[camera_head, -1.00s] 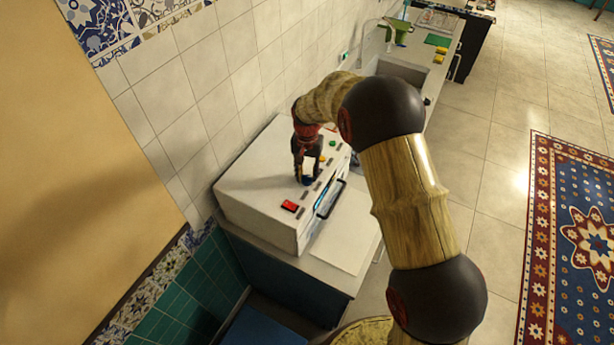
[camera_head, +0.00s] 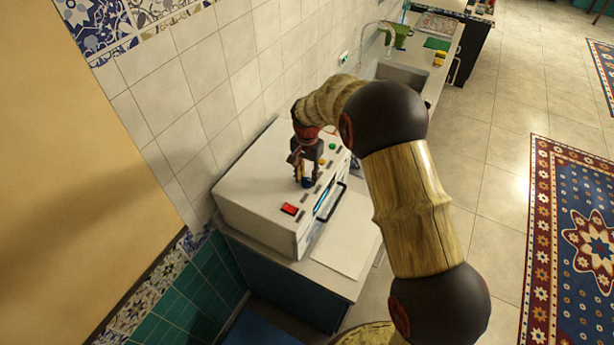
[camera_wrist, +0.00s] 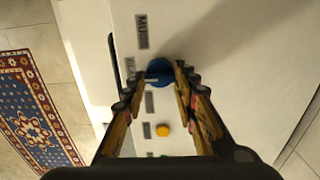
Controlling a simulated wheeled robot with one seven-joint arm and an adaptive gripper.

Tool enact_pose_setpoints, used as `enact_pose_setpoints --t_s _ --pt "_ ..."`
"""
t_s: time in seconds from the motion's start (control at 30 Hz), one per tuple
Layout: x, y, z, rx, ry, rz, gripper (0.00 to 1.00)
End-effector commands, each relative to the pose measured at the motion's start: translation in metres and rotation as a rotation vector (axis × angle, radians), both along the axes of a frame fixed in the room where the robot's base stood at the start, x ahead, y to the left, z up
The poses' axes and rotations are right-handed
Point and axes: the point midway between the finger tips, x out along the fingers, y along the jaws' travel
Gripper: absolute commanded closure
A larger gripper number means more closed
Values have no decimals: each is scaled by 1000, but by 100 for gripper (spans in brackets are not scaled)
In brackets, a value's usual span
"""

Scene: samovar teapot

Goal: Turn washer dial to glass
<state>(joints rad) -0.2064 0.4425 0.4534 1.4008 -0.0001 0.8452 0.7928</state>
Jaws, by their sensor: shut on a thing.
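The washer (camera_head: 250,180) is a white box on a counter against the tiled wall. Its round blue dial (camera_wrist: 159,71) is on the top panel and shows in the wrist view, with a light pointer line across it. My gripper (camera_wrist: 161,80) points down at the panel, its fingers shut on the blue dial from both sides. In the head view my gripper (camera_head: 304,182) stands over the panel and hides most of the dial. Dark labels (camera_wrist: 142,31) lie along the panel; one begins "MU". I cannot read which label the pointer faces.
A red switch (camera_head: 289,209) sits near the panel's front corner. An orange button (camera_wrist: 163,130) lies close to the dial, and a green button (camera_head: 332,146) is further back. A dark door handle (camera_head: 331,198) is on the washer's side. A sink (camera_head: 403,75) stands beyond.

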Motion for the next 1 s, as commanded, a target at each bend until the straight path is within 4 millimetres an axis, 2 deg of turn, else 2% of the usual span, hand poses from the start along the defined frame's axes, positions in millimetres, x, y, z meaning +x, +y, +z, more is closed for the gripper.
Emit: enact_pose_setpoints --t_s 0.37,0.67,0.83,1.0 --pt "0 0 0 0 -1 1 53" --pt "0 0 1 0 -1 1 53" --pt "1 0 18 1 -4 1 53" --pt "2 0 52 1 -4 1 53"
